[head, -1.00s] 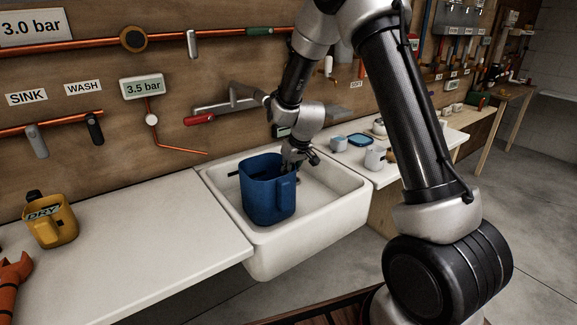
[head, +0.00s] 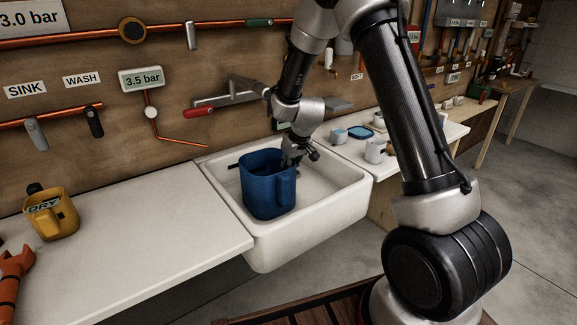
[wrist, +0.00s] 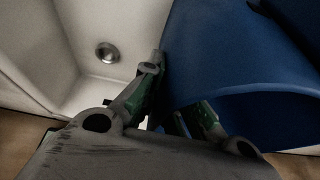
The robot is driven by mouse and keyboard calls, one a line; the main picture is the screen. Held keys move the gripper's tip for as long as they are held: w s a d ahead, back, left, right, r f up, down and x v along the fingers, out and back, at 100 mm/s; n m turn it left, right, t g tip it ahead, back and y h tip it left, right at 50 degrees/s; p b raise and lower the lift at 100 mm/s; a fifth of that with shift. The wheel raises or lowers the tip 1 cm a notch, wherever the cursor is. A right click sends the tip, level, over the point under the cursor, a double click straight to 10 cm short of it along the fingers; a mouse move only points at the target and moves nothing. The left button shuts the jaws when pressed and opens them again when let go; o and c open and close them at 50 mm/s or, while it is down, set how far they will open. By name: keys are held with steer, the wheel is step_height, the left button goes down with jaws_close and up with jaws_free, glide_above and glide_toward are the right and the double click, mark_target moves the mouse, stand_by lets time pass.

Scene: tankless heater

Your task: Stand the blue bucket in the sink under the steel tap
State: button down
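My gripper (head: 290,160) is at the bucket's back right rim. In the wrist view my gripper (wrist: 178,95) has one finger along the edge of the bucket (wrist: 235,60) and the other partly hidden by it, so it appears shut on the wall.
The right counter holds cups (head: 376,150) and a blue dish (head: 361,131). The drain (wrist: 108,52) shows bare beside the bucket.

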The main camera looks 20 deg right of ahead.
steer(key=shift+f, duration=0.15)
steer(key=c, duration=1.6)
jaws_free()
steer(key=shift+o, duration=0.2)
steer(key=v, duration=1.2)
